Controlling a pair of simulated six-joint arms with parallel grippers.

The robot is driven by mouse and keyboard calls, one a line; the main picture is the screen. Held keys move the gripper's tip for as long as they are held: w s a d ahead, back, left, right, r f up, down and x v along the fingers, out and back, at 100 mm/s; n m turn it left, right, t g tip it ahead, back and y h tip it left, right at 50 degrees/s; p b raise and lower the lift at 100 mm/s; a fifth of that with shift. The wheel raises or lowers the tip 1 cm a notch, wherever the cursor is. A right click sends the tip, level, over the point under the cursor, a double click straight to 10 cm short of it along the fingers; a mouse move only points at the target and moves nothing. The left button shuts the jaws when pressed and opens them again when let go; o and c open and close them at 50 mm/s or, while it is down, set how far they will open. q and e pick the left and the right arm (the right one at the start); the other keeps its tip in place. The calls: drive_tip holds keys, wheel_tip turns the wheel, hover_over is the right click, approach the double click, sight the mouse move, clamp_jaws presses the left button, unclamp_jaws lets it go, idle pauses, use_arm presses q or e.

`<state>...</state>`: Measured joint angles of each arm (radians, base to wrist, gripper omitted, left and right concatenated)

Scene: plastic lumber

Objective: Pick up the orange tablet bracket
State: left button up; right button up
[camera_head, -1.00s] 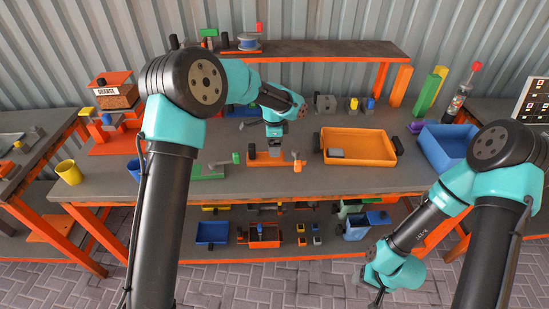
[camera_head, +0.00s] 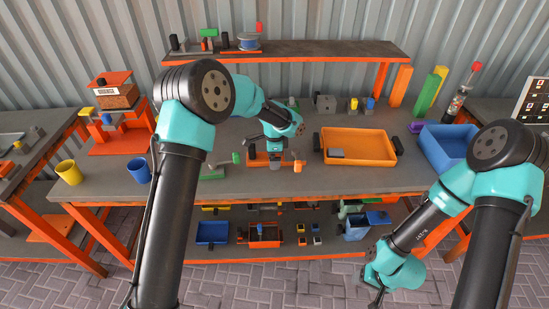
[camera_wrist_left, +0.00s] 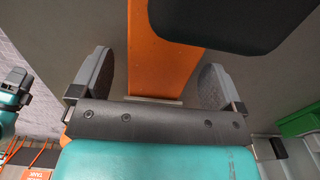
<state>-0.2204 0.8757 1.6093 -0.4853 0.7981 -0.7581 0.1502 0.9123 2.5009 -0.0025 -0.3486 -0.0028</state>
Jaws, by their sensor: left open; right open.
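The orange tablet bracket (camera_head: 258,163) lies on the middle of the workbench, partly hidden by my left wrist in the head view. In the left wrist view the orange bracket (camera_wrist_left: 154,62) runs between the two spread fingers of my left gripper (camera_wrist_left: 155,82). My left gripper is open, with its fingers on either side of the orange strip; I cannot tell whether they touch it. A dark part covers the top of that view. My right gripper (camera_head: 376,297) is open, low at the front right, away from the bracket.
An orange tray (camera_head: 357,133) stands right of the bracket, with a blue bin (camera_head: 447,147) farther right. A green part (camera_head: 213,171) lies to the left. Yellow (camera_head: 68,172) and blue (camera_head: 139,171) cups stand at the left. A raised shelf (camera_head: 320,49) spans the back.

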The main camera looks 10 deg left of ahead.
use_arm(q)
drive_tip(key=shift+c, duration=0.4)
drive_tip(key=c, duration=1.3)
drive_tip(key=shift+c, duration=0.2)
drive_tip(key=shift+r, duration=0.1)
drive_tip(key=shift+r, duration=0.5)
wheel_tip(320, 180, up, 2)
drive_tip(key=shift+r, duration=0.25)
drive_tip(key=s+d+r, duration=0.1)
drive_tip(key=s+d, duration=0.2)
drive_tip(key=s, duration=1.2)
drive_tip(key=shift+s, duration=0.3)
drive_tip(key=shift+r, duration=0.1)
